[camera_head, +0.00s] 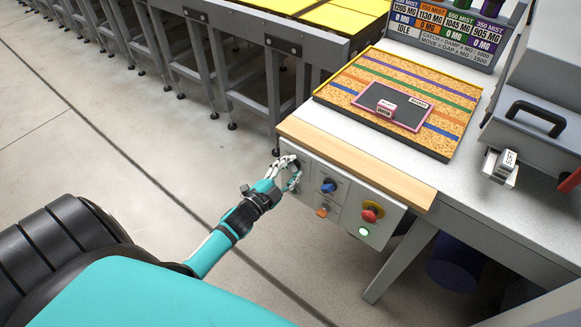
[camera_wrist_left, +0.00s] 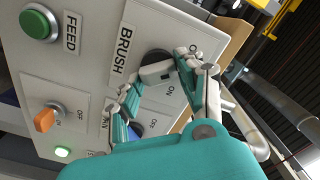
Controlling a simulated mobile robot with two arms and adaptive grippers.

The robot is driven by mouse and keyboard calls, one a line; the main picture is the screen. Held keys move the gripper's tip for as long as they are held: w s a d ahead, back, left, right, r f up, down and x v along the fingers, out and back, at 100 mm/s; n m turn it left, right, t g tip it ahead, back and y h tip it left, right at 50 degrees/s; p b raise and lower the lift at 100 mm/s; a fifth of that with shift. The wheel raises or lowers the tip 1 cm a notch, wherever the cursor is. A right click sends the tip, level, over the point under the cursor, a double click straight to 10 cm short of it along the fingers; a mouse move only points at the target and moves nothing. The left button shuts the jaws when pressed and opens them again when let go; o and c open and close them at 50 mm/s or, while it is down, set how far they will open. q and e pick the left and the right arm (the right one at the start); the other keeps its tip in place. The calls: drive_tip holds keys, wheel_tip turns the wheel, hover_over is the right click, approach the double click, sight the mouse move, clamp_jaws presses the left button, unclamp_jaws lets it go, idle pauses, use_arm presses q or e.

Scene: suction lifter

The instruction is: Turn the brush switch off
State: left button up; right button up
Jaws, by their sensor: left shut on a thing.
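The brush switch (camera_wrist_left: 155,72) is a dark round dial with a pale bar handle, beside the BRUSH label on the grey control panel (camera_wrist_left: 85,85). Its ON and OFF marks show partly around it, and I cannot tell which one the handle points to. My left gripper (camera_wrist_left: 158,84) is shut on the handle, with one finger on each side. In the head view my left gripper (camera_head: 292,178) is at the left end of the panel (camera_head: 345,232), and the hand hides the switch there. My right gripper is not in view.
The panel also carries a blue knob (camera_head: 328,186), an orange switch (camera_head: 322,211), a red emergency stop (camera_head: 371,213) and a lit green lamp (camera_head: 364,231). A wooden edge (camera_head: 350,160) overhangs the panel. The floor left of my arm is clear.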

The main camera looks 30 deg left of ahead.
use_arm(q)
drive_tip(key=shift+n, duration=0.6)
drive_tip(key=o, duration=1.1)
drive_tip(key=s, duration=0.8)
drive_tip(key=s+a, duration=0.1)
drive_tip(key=s, duration=0.3)
